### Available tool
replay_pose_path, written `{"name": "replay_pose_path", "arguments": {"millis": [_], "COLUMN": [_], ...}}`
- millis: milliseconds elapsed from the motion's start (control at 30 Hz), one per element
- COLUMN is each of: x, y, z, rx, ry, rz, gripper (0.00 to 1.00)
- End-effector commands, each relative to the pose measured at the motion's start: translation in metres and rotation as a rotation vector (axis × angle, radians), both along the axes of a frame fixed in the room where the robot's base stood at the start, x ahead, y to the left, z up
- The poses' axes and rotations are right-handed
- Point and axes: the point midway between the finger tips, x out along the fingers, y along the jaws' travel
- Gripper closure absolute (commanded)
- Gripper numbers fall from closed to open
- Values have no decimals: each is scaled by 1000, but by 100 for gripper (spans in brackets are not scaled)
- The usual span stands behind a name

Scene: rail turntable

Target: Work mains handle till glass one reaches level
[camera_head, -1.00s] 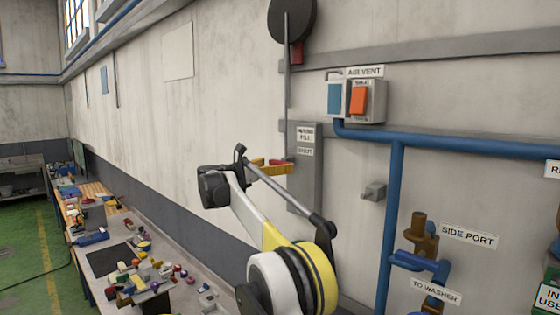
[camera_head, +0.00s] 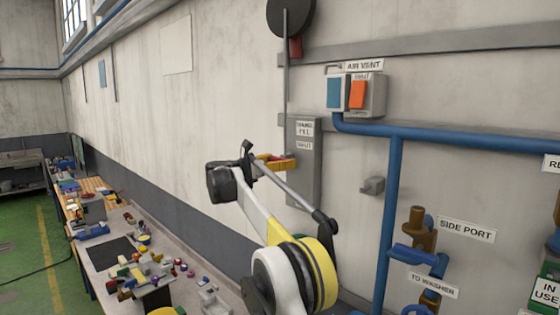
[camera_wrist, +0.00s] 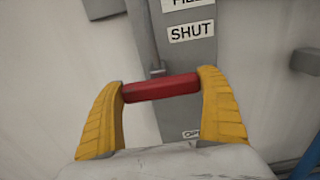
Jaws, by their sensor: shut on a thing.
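The red mains handle (camera_wrist: 160,88) is a short bar that lies nearly level across the wrist view, in front of a grey panel (camera_head: 303,188) labelled "mains fill" and "shut". My gripper (camera_wrist: 158,83) has its two yellow fingers at the bar's two ends and is shut on it. In the head view my gripper (camera_head: 280,163) is at the panel, just below the "shut" label (camera_head: 304,145). In the wrist view the "shut" label (camera_wrist: 191,31) is above the bar, and a partly hidden label (camera_wrist: 191,134) is below it. I cannot make out glass one in either view.
An air vent box (camera_head: 368,95) with a blue and an orange switch is up right of the panel. Blue pipes (camera_head: 393,200) and a brown side port valve (camera_head: 417,228) are further right. A cluttered bench (camera_head: 150,255) runs along the wall at left.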

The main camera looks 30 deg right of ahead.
Motion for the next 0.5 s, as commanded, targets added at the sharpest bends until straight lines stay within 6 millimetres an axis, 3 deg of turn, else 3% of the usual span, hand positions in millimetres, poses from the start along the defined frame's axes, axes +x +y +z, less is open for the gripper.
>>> {"name": "replay_pose_path", "arguments": {"millis": [33,133,400,433,467,500], "x": [0,0,0,0,0,0], "y": [0,0,0,0,0,0], "z": [-13,-27,-26,-26,-26,-26], "rx": [1,1,1,0,0,0], "ry": [0,0,0,0,0,0], "rz": [-1,-1,0,0,0,0], "gripper": [54,54,54,7,0,0]}}
